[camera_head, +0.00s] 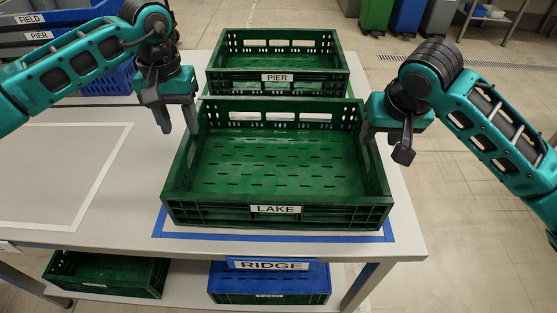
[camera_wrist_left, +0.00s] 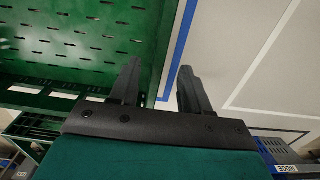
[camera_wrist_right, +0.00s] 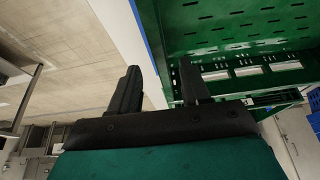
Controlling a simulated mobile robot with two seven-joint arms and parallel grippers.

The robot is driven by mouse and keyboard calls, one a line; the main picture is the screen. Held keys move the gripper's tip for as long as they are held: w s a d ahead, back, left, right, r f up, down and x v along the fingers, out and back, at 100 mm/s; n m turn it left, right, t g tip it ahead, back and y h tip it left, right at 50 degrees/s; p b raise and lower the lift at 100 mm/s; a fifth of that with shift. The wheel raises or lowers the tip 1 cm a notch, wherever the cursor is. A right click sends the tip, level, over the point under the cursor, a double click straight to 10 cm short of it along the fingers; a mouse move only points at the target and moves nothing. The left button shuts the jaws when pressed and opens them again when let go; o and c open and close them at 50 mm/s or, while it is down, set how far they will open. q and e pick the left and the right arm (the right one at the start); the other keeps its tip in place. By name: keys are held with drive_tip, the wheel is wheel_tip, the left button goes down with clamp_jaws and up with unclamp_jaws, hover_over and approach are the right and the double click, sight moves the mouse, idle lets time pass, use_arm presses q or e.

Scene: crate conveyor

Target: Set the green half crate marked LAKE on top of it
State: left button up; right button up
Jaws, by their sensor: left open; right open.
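The green half crate marked LAKE (camera_head: 277,219) sits upright and empty at the front of the table, over a blue tape outline. My left gripper (camera_head: 179,124) is open at the crate's left wall, with one finger on each side of the wall's line; the crate also shows in the left wrist view (camera_wrist_left: 85,40). My right gripper (camera_head: 386,143) is open at the right wall, one finger outside and one toward the inside; the crate shows in the right wrist view (camera_wrist_right: 225,25). Neither gripper is closed on it.
A white-taped area (camera_head: 55,170) on the table's left is empty. Under the table are a green crate (camera_head: 105,274) and a blue-topped crate marked RIDGE (camera_head: 268,278). Bins (camera_head: 405,17) stand far behind.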

sight(185, 139)
use_arm(q)
wheel_tip(185, 139, down, 8)
drive_tip(key=shift+r, duration=0.15)
use_arm(e)
drive_tip(key=x, duration=0.7)
drive_tip(key=shift+w+f, duration=0.2)
drive_tip(key=shift+f, duration=0.1)
use_arm(q)
drive_tip(key=shift+c, duration=0.5)
use_arm(e)
drive_tip(key=shift+c, duration=0.5)
use_arm(q)
clamp_jaws()
use_arm(e)
clamp_jaws()
use_arm(q)
drive_tip(key=shift+r, duration=0.1)
use_arm(e)
drive_tip(key=shift+r, duration=0.1)
